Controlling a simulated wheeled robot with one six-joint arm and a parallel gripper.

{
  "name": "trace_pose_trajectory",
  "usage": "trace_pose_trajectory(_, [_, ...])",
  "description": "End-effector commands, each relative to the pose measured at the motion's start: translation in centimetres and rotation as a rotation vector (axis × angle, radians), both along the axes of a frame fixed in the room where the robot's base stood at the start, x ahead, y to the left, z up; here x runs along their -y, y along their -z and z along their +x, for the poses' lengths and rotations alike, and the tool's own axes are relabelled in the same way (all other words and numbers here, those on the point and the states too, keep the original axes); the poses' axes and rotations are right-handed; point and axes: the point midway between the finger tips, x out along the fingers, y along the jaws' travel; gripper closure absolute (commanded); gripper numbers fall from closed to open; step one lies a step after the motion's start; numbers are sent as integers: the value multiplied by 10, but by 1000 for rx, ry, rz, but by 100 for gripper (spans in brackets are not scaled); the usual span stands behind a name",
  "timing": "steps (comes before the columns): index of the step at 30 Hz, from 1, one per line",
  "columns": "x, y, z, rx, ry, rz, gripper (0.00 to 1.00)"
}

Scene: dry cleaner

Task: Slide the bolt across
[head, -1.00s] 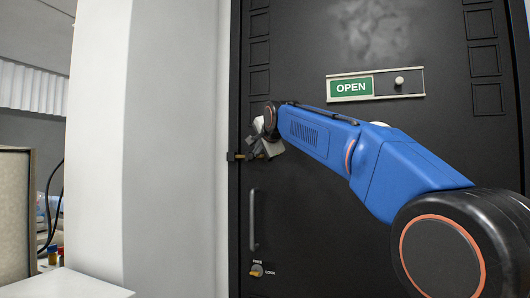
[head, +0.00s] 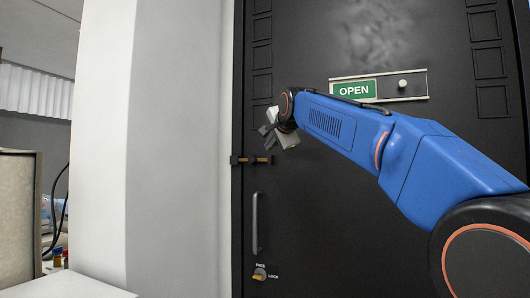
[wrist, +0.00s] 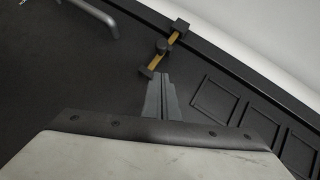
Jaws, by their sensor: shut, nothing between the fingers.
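The bolt (head: 246,160) is a short brass bar with a dark knob, mounted level at the left edge of the black door. In the wrist view the bolt (wrist: 171,38) shows brass on both sides of its knob, between two dark brackets. The bar spans the space from the right bracket to the left bracket at the door's edge. My gripper (head: 265,131) is just above the bolt in the head view, apart from it. In the wrist view my gripper (wrist: 157,78) is shut and empty, its tips pointing towards the nearer bracket.
A vertical door handle (head: 257,223) and a small turn knob (head: 260,273) marked FREE and LOCK are below the bolt. A green OPEN slider sign (head: 355,91) is on the door at upper right. A white wall post (head: 160,150) stands left of the door.

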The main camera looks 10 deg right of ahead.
Motion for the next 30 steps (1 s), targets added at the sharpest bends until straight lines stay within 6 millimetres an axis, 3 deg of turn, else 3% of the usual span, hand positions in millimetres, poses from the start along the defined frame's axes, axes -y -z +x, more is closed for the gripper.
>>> trace_pose_trajectory(6, [1, -13, -38, 1, 0, 0, 100])
trace_pose_trajectory(12, [2, -19, -55, 1, 0, 0, 100])
trace_pose_trajectory(30, [2, -20, -59, 0, 0, 0, 100])
